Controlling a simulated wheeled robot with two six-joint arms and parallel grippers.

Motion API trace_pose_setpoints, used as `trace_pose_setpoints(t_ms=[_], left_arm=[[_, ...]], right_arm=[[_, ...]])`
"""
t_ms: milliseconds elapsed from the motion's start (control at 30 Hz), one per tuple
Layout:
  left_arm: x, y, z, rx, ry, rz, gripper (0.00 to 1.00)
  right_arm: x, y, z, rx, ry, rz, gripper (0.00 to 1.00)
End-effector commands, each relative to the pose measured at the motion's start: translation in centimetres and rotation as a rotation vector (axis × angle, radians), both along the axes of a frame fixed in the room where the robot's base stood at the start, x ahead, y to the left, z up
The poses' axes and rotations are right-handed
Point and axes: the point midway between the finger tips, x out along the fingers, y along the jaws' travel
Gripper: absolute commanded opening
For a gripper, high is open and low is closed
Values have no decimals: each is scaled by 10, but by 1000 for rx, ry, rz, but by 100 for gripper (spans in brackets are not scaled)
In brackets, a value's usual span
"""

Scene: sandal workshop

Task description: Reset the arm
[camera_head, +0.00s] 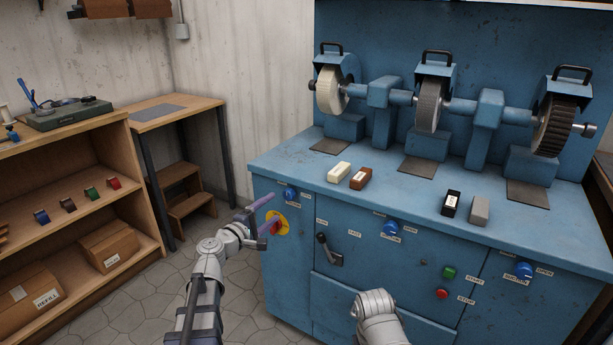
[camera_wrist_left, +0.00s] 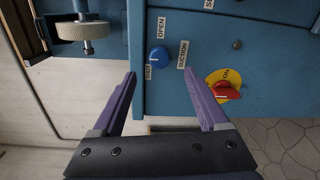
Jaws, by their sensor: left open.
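My left gripper (camera_head: 268,214) is open and empty, in front of the left end of the blue grinding machine's cabinet (camera_head: 285,255). Its purple fingers also show spread apart in the left wrist view (camera_wrist_left: 159,76). A blue suction knob (camera_wrist_left: 158,57) shows between the fingertips, and a red switch on a yellow plate (camera_wrist_left: 228,91) lies to the right of them. The head view shows the same blue knob (camera_head: 290,193) above the fingers. The fingers partly cover the yellow plate there. A silver link of my right arm shows at the bottom; its gripper is out of sight.
On the blue bench top lie a cream block (camera_head: 339,172), a brown block (camera_head: 361,178), a black block (camera_head: 451,203) and a grey block (camera_head: 479,211), below three wheels. A lever (camera_head: 328,250) sticks out of the cabinet front. A wooden shelf (camera_head: 75,222) stands at left, with floor between.

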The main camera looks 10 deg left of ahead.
Motion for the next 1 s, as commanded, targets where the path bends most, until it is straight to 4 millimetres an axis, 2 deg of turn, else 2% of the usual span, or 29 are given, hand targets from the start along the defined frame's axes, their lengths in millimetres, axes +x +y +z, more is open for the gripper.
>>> trace_pose_setpoints(t_ms=[67,133,267,300,400,500,600,700,833,1000], left_arm=[[-2,-12,-4,27,8,-28,77],[-7,-36,-13,87,26,-88,77],[-31,-107,-46,291,89,-287,77],[-43,-131,-61,370,114,-364,77],[-80,-182,-99,578,183,-566,77],[-128,-218,-140,808,266,-776,77],[-174,-232,-173,1029,355,-962,77],[-211,-230,-194,1215,441,-1101,77],[-246,-219,-208,1414,541,-1229,77],[-280,-199,-210,1636,670,-1340,77]], right_arm=[[0,0,0,0,0,0,0],[0,0,0,0,0,0,0],[0,0,0,0,0,0,0],[0,0,0,0,0,0,0],[0,0,0,0,0,0,0],[0,0,0,0,0,0,0],[0,0,0,0,0,0,0],[0,0,0,0,0,0,0],[0,0,0,0,0,0,0],[0,0,0,0,0,0,0]])
